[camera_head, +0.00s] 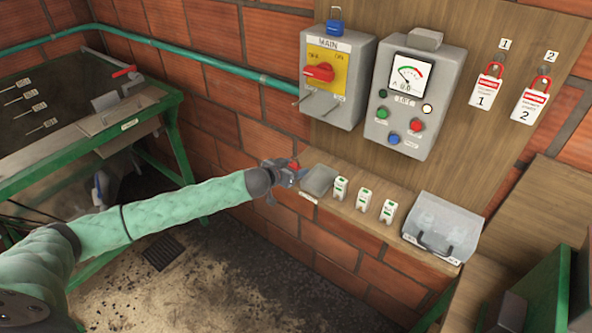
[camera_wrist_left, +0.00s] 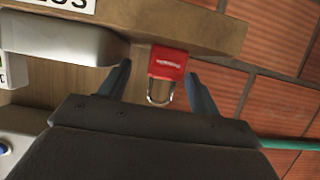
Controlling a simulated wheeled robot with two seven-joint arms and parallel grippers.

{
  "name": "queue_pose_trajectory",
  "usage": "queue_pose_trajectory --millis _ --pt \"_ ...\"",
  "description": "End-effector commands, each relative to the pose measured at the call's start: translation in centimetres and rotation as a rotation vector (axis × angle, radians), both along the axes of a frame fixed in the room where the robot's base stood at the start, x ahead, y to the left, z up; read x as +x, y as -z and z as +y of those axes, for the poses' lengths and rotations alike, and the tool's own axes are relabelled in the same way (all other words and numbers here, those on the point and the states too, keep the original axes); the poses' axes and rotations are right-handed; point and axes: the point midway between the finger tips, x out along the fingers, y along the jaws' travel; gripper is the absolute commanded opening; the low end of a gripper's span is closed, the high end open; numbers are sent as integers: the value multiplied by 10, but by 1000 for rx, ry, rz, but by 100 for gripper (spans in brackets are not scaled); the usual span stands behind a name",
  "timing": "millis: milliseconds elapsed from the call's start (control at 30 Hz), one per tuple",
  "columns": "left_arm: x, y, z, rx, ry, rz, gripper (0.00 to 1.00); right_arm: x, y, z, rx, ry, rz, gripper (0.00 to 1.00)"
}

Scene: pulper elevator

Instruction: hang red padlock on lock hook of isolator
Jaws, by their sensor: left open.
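The red padlock (camera_wrist_left: 168,64) is between the two open fingers of my left gripper (camera_wrist_left: 160,75) in the left wrist view, with its metal shackle toward the gripper body. Gaps show on both sides of it. In the head view the padlock (camera_head: 294,165) is a small red spot at my left gripper (camera_head: 298,174), by the left end of the wooden shelf. The isolator (camera_head: 338,80) is a grey box marked MAIN with a red rotary handle (camera_head: 319,72) on a yellow plate. A blue padlock (camera_head: 335,27) is on its top.
The shelf (camera_head: 343,208) carries a grey tray (camera_head: 319,180), several small white-green items (camera_head: 364,199) and a clear-lidded box (camera_head: 440,228). A meter panel (camera_head: 413,95) and two red-topped tags (camera_head: 487,92) are on the board. A green-framed machine (camera_head: 85,125) stands left.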

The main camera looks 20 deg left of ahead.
Motion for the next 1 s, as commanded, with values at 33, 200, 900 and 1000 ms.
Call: queue_pose_trajectory --millis 33,200,900,1000 --pt "5 6 0 2 -1 1 64 2 3 1 0 0 -1 36" --pt "13 13 0 -1 -3 3 64 21 3 3 1 1 -14 36" --pt "20 26 -4 12 -7 18 13 17 3 8 5 2 -8 36" --pt "21 25 -4 11 -7 17 13 19 3 7 3 1 -11 36"
